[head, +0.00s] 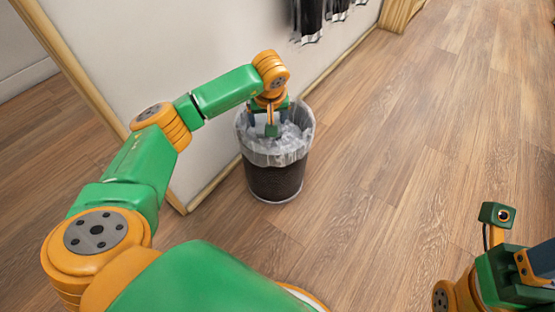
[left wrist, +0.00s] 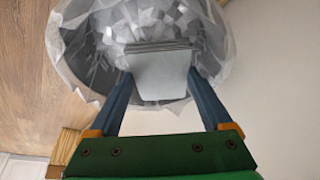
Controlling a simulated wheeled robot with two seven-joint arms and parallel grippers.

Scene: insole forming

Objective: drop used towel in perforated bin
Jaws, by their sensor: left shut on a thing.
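The perforated bin (head: 275,182) is a dark mesh bin standing on the wood floor by the white wall, with a clear plastic liner (head: 297,150) folded over its rim. My left gripper (head: 268,124) is over the bin's mouth, pointing down. In the left wrist view its blue fingers (left wrist: 160,75) are shut on a folded grey towel (left wrist: 160,72), with the lined bin opening (left wrist: 75,65) behind it. The towel is hard to make out in the head view. My right gripper (head: 535,265) is partly in view at the lower right, and its fingertips are cut off.
The white wall (head: 200,50) with a wooden skirting runs close behind the bin. Dark cloths (head: 312,18) hang on the wall at the top. The wood floor (head: 400,150) to the right is clear.

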